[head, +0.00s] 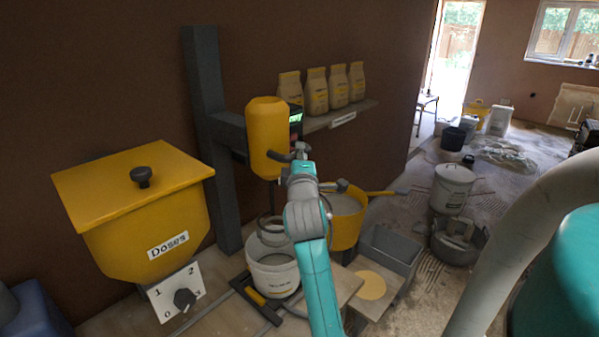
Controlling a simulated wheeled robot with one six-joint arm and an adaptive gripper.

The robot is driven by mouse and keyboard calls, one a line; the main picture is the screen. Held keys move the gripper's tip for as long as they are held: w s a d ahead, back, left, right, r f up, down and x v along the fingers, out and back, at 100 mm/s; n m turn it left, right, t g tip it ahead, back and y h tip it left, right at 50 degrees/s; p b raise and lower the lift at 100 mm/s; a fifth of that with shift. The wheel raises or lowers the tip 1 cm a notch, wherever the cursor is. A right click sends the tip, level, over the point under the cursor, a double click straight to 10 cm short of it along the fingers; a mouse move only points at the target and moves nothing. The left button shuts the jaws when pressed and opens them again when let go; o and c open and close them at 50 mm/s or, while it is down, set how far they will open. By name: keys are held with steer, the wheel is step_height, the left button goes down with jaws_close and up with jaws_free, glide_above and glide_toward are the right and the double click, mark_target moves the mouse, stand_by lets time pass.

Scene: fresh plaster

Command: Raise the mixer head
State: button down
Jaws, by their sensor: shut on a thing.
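The yellow mixer head (265,130) is carried by a dark grey arm on the upright post (204,90) at the wall. A small display lights green on its right side. A dark handle (279,157) sticks out low on the head. My gripper (299,151) is at this handle and shut on it; my own wrist hides part of the grip. A shaft and a ring-shaped paddle (270,228) hang below the head. The white bucket (274,277) stands under them; whether the paddle's lower end is inside the bucket is hard to tell.
A yellow hopper (135,205) marked Doses, with a numbered dial (184,299), stands left. A shelf (340,117) with several bags is behind. A yellow tub (346,222) with a tool across it and a grey box (390,250) stand right of my arm.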

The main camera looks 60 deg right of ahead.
steer(key=shift+r, duration=0.5)
steer(key=c, duration=1)
jaws_free()
steer(key=shift+f, duration=0.1)
steer(key=shift+a, duration=0.1)
steer(key=shift+s+a+f, duration=0.1)
steer(key=shift+s+a, duration=0.1)
steer(key=shift+a, duration=0.15)
steer(key=v, duration=0.6)
steer(key=shift+s+a, duration=0.2)
